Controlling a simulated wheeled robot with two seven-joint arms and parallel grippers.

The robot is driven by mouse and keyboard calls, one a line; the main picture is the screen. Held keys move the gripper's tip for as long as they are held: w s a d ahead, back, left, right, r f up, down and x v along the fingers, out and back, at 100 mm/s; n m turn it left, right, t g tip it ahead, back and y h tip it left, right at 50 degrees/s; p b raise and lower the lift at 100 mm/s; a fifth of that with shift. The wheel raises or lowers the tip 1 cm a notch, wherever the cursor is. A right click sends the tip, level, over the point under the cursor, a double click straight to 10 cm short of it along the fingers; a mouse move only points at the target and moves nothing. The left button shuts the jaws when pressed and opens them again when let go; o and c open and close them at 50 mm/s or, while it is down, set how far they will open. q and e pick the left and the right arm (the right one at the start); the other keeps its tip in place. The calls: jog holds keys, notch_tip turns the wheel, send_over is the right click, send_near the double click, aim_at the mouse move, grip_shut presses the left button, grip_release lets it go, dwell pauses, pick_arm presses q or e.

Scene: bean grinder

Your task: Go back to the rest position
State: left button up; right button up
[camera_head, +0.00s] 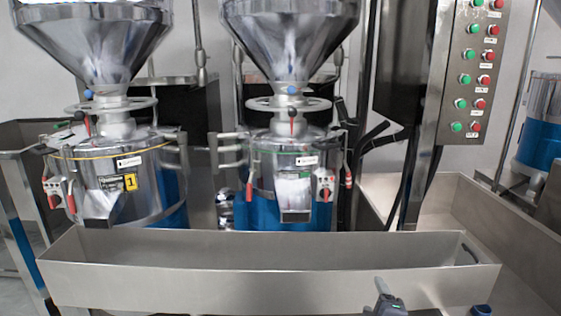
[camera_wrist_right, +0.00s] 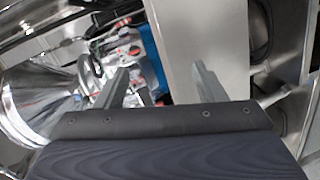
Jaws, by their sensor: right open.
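My right gripper (camera_head: 385,299) shows at the bottom edge of the head view, right of the middle, in front of the long steel trough (camera_head: 270,285). Only its tip part is in that picture. In the right wrist view my right gripper (camera_wrist_right: 160,80) has its two grey fingers wide apart, with nothing held between them. The trough's grey metal and a blue grinder part lie beyond the fingers there. My left gripper is in neither view.
Two steel grinders with funnel hoppers, the left one (camera_head: 108,170) and the middle one (camera_head: 290,165), stand behind the trough. A panel of green and red buttons (camera_head: 476,70) is at upper right. A steel-walled bin (camera_head: 450,205) stands behind the trough's right end.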

jog(key=s+d+f+m+g+y, duration=0.1)
jog(key=s+d+f+m+g, duration=0.2)
jog(key=s+f+m+g, duration=0.55)
jog(key=s+a+r+m+g+y, duration=0.15)
jog(key=s+r+m, duration=0.25)
jog(key=s, duration=0.5)
jog(key=s+a+r+m+y, duration=0.25)
jog(key=s+r+m, duration=0.2)
jog(key=s, duration=0.45)
pick_arm(q)
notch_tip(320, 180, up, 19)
jog(key=p, duration=1.9)
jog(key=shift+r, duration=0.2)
pick_arm(e)
notch_tip(320, 180, up, 20)
jog(key=shift+s+d+f+n, duration=0.15)
jog(key=shift+d+n, duration=0.2)
jog(key=shift+n, duration=0.05)
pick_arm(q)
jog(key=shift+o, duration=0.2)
